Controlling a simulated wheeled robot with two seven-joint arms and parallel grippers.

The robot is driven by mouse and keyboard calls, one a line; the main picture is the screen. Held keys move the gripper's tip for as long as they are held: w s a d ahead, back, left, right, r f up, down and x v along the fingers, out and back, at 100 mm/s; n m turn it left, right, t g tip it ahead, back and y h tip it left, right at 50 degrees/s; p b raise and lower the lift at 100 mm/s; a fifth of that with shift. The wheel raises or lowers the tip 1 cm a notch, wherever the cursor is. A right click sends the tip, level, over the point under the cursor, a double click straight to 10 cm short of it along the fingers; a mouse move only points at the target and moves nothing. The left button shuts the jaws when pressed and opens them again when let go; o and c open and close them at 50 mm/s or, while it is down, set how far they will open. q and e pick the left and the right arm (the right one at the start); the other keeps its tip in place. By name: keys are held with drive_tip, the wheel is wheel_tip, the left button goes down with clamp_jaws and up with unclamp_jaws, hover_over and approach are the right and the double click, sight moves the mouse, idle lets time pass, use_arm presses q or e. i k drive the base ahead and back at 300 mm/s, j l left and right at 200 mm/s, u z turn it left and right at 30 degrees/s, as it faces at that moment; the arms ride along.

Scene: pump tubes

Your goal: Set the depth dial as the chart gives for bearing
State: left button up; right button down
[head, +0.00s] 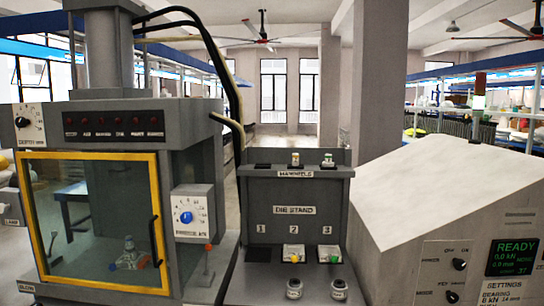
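A white dial plate with a black knob (28,125) is on the upper left front of the grey press (185,145). The small label below it looks like the depth label, but is hard to read; I cannot tell its setting. A second dial with a blue knob (186,217) is right of the press door, its label blurred. The settings chart (505,293) is at the lower right, on the slanted console. It has a bearing line with a kN value and 14 mm; its lower part is cut off. Neither gripper is in view.
The press has a yellow-framed glass door (157,205) with a black handle, and a row of red buttons (115,121). A dark die stand (294,190) holds several small parts. The console screen (512,257) reads READY. An orange-tipped lever (208,262) stands beside the door.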

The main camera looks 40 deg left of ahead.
sight(22, 121)
drive_tip(key=u, duration=2.65)
drive_tip(key=i+l, duration=0.15)
drive_tip(key=i, duration=0.35)
drive_tip(key=i+l, duration=0.15)
drive_tip(key=i, duration=0.3)
drive_tip(key=i+l, duration=0.2)
drive_tip(key=i, duration=0.3)
